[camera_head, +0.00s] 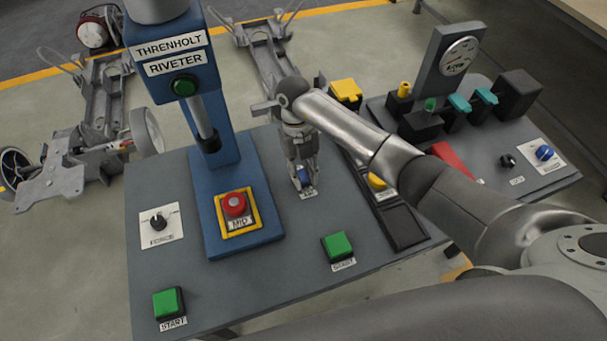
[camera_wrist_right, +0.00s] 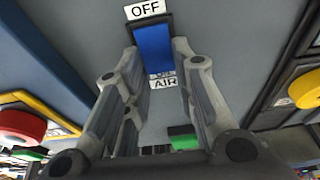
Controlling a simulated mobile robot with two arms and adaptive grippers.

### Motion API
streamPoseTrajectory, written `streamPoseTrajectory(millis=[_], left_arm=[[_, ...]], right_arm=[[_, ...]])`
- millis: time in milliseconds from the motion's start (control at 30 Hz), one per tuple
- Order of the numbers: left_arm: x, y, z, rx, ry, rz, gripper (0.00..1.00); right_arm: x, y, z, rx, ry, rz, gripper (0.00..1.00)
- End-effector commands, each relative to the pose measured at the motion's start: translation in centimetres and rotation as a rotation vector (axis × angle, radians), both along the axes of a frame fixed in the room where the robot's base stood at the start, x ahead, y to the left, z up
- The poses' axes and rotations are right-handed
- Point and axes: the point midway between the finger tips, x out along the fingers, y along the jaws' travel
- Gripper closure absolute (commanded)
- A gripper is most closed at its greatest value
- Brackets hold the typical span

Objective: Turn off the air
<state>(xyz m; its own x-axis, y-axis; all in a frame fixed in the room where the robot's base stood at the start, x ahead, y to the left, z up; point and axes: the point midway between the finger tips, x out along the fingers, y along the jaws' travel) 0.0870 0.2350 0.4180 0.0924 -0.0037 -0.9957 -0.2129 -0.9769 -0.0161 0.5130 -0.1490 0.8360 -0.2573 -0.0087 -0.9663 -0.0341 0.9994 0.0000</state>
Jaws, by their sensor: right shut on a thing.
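The air switch is a blue rocker or lever (camera_wrist_right: 153,48) on the grey panel. In the right wrist view an OFF label (camera_wrist_right: 146,10) is at its top end, and a partly covered ON label and an AIR label (camera_wrist_right: 164,83) are at its lower end. My right gripper (camera_head: 303,181) points down over the switch, with a finger on each side, shut on it. In the head view only a small blue part (camera_head: 302,174) shows between the fingers. I cannot tell which way the switch is set. My left gripper is not in view.
A blue riveter column (camera_head: 213,125) with a red button (camera_head: 234,204) stands left of the gripper. Green START buttons (camera_head: 168,303) (camera_head: 337,245) sit near the front edge. A gauge post (camera_head: 449,70) and teal valves (camera_head: 459,103) are to the right, beyond my arm.

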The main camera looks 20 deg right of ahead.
Motion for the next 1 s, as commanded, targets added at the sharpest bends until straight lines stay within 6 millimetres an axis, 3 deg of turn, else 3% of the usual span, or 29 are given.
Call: streamPoseTrajectory(millis=[167,200,333,733,867,1000], left_arm=[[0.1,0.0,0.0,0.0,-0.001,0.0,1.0],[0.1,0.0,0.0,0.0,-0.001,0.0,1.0],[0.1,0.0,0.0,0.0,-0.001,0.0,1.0],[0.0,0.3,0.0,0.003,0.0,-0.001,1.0],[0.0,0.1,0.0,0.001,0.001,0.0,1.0],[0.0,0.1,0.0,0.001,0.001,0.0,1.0]], right_arm=[[0.0,0.0,0.0,0.0,0.0,-0.001,0.99],[0.0,0.0,0.0,0.0,0.0,-0.001,0.71],[0.0,0.0,0.0,0.0,0.0,-0.001,0.55],[0.2,0.0,0.5,-0.001,-0.002,-0.001,0.54],[0.7,0.0,2.3,0.0,-0.005,-0.001,0.54],[1.5,0.0,5.3,-0.001,-0.006,0.0,0.54]])
